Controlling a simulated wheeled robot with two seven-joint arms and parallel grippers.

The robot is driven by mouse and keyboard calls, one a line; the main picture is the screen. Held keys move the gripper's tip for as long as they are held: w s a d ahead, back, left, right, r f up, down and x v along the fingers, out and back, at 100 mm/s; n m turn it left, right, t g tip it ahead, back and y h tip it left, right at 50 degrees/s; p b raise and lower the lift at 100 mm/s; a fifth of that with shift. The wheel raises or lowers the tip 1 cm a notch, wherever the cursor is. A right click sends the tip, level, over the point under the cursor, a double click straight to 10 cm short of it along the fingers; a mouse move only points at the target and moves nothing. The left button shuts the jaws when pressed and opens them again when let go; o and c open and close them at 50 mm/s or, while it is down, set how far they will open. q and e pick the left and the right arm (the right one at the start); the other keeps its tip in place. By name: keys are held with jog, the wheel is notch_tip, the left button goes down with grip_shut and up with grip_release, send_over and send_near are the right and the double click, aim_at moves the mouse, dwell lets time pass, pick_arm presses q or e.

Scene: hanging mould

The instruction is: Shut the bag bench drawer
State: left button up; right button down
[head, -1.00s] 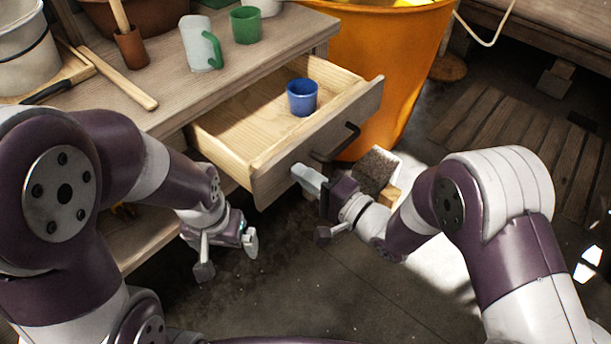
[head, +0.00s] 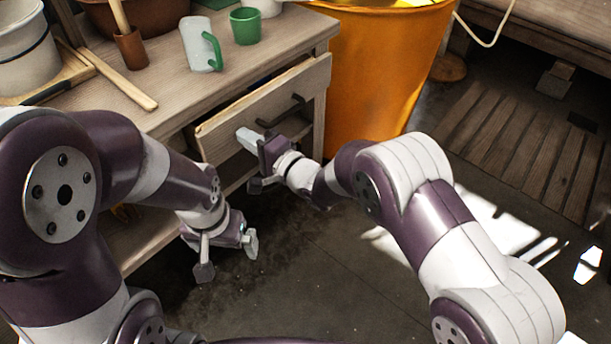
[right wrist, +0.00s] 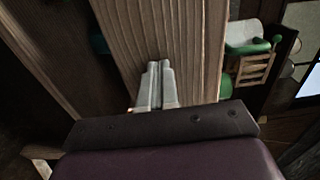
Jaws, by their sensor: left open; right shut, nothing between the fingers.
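In the right wrist view the shut fingers (right wrist: 157,85) meet the wooden front (right wrist: 165,35). My left gripper (head: 228,256) is open and empty, low in front of the bench. The drawer's inside is mostly hidden.
A grey-white jug with green handle (head: 197,45), a green cup (head: 245,26) and a wooden-handled tool (head: 125,80) are on the bench top. A large orange tub (head: 375,80) stands right of the drawer. The floor in front is clear.

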jog(key=x, duration=0.6)
jog(key=shift+w+a, duration=0.15)
jog(key=shift+a, duration=0.05)
jog(key=shift+w+a, duration=0.15)
jog(key=shift+r, duration=0.3)
jog(key=shift+r, duration=0.15)
